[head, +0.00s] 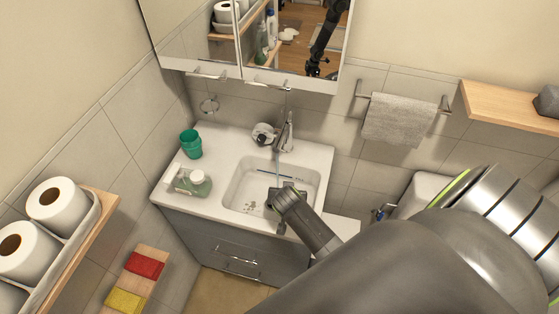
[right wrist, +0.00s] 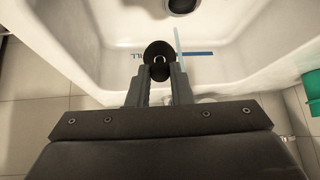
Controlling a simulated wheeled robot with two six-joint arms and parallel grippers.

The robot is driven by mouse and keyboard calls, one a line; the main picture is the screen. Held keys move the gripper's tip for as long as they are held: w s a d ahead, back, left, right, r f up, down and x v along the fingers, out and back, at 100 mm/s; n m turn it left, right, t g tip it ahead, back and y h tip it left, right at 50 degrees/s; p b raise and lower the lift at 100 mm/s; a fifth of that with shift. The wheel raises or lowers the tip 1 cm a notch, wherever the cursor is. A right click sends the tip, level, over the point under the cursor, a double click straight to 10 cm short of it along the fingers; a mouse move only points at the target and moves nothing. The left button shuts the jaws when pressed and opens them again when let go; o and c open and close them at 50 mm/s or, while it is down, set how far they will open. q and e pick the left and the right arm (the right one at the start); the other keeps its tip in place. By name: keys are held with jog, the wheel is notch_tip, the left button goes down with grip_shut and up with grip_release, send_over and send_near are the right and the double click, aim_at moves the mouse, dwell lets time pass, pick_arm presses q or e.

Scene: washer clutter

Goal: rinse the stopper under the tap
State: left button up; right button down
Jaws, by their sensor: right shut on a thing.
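My right gripper (head: 283,194) reaches down into the white sink basin (head: 236,183). In the right wrist view my right gripper (right wrist: 157,76) is shut on the round black stopper (right wrist: 158,49), which is held above the basin floor. In the head view the stopper is largely hidden by the gripper. The chrome tap (head: 288,135) stands at the basin's back edge. A thin pale blue stream (head: 277,163) falls from it. In the wrist view the stream (right wrist: 178,43) passes just right of the stopper; I cannot tell whether they touch. My left gripper is not in view.
The drain (right wrist: 182,5) shows at the wrist view's top. A mirror cabinet (head: 200,35) hangs above.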

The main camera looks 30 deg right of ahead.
jog(key=shift+r, duration=0.15)
jog(key=s+a+r+p, duration=0.1)
jog(key=s+a+r, duration=0.1)
jog(key=s+r, duration=0.1)
jog(key=shift+s+r, duration=0.4)
jog(key=shift+s, duration=0.35)
jog(key=shift+a, duration=0.1)
